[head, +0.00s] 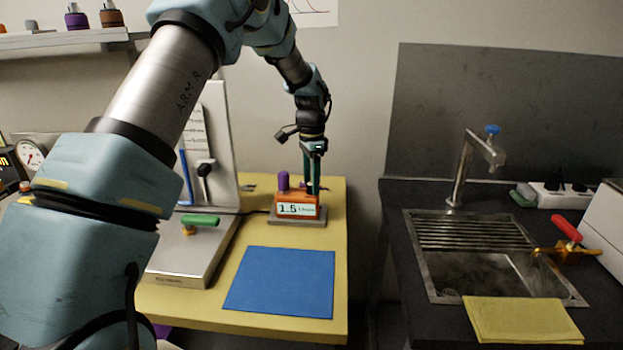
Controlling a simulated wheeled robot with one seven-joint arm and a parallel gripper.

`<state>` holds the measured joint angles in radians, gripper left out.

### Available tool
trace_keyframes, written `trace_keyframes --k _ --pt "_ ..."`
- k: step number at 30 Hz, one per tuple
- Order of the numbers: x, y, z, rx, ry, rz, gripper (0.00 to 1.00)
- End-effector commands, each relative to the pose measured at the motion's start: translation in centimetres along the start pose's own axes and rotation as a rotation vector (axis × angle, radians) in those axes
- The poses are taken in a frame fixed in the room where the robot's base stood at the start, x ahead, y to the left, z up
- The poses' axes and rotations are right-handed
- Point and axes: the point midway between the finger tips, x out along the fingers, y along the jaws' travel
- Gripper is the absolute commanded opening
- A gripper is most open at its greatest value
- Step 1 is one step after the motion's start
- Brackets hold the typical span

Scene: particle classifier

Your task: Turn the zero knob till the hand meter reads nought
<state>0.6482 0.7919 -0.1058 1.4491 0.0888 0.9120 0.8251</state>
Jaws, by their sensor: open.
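The hand meter (296,206) is an orange box on a grey base at the back right of the yellow table, and its white display reads 1.5. A purple knob-like piece (283,181) stands on its top left; I cannot tell whether this is the zero knob. My gripper (312,187) points down with its dark green fingers at the meter's top right, beside the purple piece. The gripper is open. Whatever lies between or behind its fingertips is too small to make out, and I cannot tell if they touch the meter.
A blue mat (280,282) lies in front of the meter. A metal apparatus with a green handle (201,220) stands to the left. A dark counter on the right holds a sink (430,278), a tap (462,170) and a yellow cloth (522,322). A gap separates table and counter.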

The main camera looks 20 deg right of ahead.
Motion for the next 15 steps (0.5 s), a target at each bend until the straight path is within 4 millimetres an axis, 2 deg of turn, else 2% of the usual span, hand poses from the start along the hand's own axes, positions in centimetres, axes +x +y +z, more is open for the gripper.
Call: trace_keyframes --k 9,15 --pt "0.27 0.01 -0.01 0.000 0.000 -0.001 0.64" --pt "0.25 0.01 -0.01 0.000 0.000 0.000 0.42"
